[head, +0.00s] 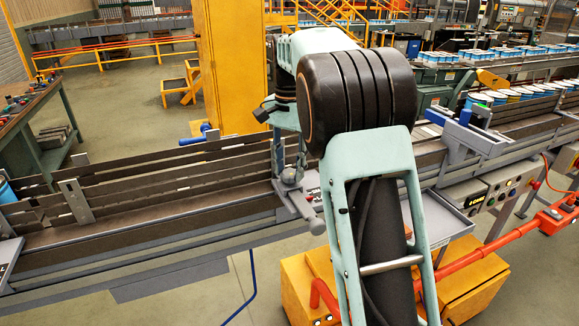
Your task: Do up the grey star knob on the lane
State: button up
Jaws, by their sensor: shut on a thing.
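My arm reaches over the lane (150,220), a long conveyor with dark rails and a grey frame. My gripper (289,170) points down at the lane, left of my large black arm joint. It is shut on the grey star knob (291,177), which shows only as a small rounded grey shape at the fingertips. The fingers cover part of the knob, and its arms are too small to make out. A grey bracket (300,203) runs from just below the knob towards the lane's near edge.
Dark guide rails (130,175) stand along the lane to the left. A yellow pillar (232,65) rises behind my gripper. A grey tray (445,220) and a control box (492,192) sit at the right. Blue-and-white cans (510,92) fill the far right lane.

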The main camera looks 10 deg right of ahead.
aim_at(289, 172)
jog(key=shift+w+r, duration=0.15)
jog(key=shift+r, duration=0.2)
jog(key=o, duration=1.2)
jog(key=shift+a, duration=0.1)
jog(key=shift+c, duration=0.2)
jog(key=shift+f, duration=0.2)
jog(key=shift+r, duration=0.1)
notch_tip(289, 172, up, 12)
